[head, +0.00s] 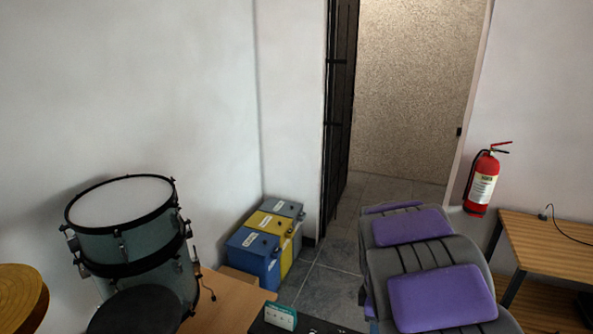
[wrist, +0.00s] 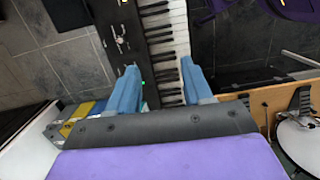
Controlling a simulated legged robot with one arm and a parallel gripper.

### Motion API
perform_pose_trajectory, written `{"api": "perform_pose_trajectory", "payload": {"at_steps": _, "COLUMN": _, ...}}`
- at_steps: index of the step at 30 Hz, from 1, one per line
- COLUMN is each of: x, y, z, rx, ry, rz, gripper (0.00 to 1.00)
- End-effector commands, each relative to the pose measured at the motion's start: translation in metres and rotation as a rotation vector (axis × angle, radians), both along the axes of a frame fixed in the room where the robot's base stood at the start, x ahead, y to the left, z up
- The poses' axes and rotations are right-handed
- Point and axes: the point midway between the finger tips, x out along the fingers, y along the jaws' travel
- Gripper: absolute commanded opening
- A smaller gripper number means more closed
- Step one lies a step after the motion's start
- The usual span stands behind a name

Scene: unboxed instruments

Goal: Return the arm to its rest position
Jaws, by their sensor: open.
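My gripper (wrist: 159,67) shows in the wrist view. Its two blue fingers stand apart, one on each side of the middle, with nothing held between them. A black and white keyboard (wrist: 170,35) lies in the background behind the gap between the fingers, and its near end is hidden by the gripper's dark grey body. I cannot make out the fingers in the head view, and the full pose of the arm does not show.
A drum (head: 125,235) stands by a wooden top at the left. Blue and yellow boxes (head: 265,240) stand against the wall, also at left in the wrist view (wrist: 80,115). Floor (head: 330,290) shows toward the doorway.

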Motion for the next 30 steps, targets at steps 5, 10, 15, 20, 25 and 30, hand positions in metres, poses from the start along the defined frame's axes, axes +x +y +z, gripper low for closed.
{"api": "perform_pose_trajectory", "payload": {"at_steps": 5, "x": -0.055, "y": 0.006, "z": 0.012, "rx": -0.002, "ry": -0.014, "rz": -0.247, "gripper": 0.5}}
{"api": "perform_pose_trajectory", "payload": {"at_steps": 10, "x": -0.109, "y": 0.015, "z": 0.017, "rx": -0.002, "ry": -0.017, "rz": -0.477, "gripper": 0.5}}
{"api": "perform_pose_trajectory", "payload": {"at_steps": 15, "x": -0.164, "y": 0.025, "z": 0.014, "rx": -0.001, "ry": -0.015, "rz": -0.691, "gripper": 0.5}}
{"api": "perform_pose_trajectory", "payload": {"at_steps": 20, "x": -0.218, "y": 0.036, "z": 0.005, "rx": -0.005, "ry": -0.004, "rz": -0.879, "gripper": 0.5}}
{"api": "perform_pose_trajectory", "payload": {"at_steps": 25, "x": -0.266, "y": 0.045, "z": -0.009, "rx": -0.019, "ry": 0.007, "rz": -1.041, "gripper": 0.5}}
{"api": "perform_pose_trajectory", "payload": {"at_steps": 30, "x": -0.294, "y": 0.049, "z": -0.018, "rx": -0.032, "ry": 0.014, "rz": -1.134, "gripper": 0.5}}
